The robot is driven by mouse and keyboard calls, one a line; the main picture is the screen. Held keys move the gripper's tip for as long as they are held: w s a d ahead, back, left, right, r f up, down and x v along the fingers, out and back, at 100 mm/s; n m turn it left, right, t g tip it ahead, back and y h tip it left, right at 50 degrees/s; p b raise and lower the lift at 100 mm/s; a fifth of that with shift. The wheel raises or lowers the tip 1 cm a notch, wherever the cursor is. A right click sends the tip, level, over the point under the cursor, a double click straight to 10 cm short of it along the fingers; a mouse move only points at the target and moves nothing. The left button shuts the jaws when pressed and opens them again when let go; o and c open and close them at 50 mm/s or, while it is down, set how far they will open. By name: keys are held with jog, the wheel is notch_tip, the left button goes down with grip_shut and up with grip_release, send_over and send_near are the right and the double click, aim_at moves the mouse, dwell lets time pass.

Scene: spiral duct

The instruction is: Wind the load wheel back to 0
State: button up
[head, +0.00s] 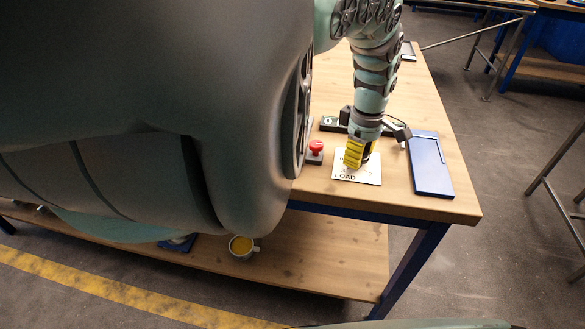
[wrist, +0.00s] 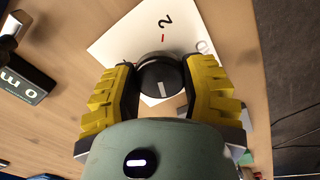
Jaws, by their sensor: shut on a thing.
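The load wheel is a round black knob (wrist: 160,82) with a white line on its face, on a white plate (head: 371,181) marked LOAD. In the wrist view the plate (wrist: 120,42) shows a "2" and a red tick above the knob. My gripper (head: 356,158), with yellow fingers, comes down over the plate and hides the knob in the head view. In the wrist view my gripper (wrist: 161,80) has one finger on each side of the knob and is shut on it. The "0" mark cannot be made out.
A red push button (head: 316,147) stands left of the plate. A blue flat case (head: 430,165) lies to its right. A black level-like bar (head: 330,124) lies behind. The bench's front edge (head: 420,213) is close. A mug (head: 241,247) sits on the lower shelf.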

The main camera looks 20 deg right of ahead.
jog(key=shift+n, duration=0.4)
jog(key=o, duration=1.2)
jog(key=shift+o, duration=0.2)
jog(key=shift+w+r, duration=0.4)
jog(key=shift+r, duration=0.6)
jog(key=shift+s+r, duration=0.3)
jog(key=shift+r, duration=0.2)
notch_tip(320, 180, up, 9)
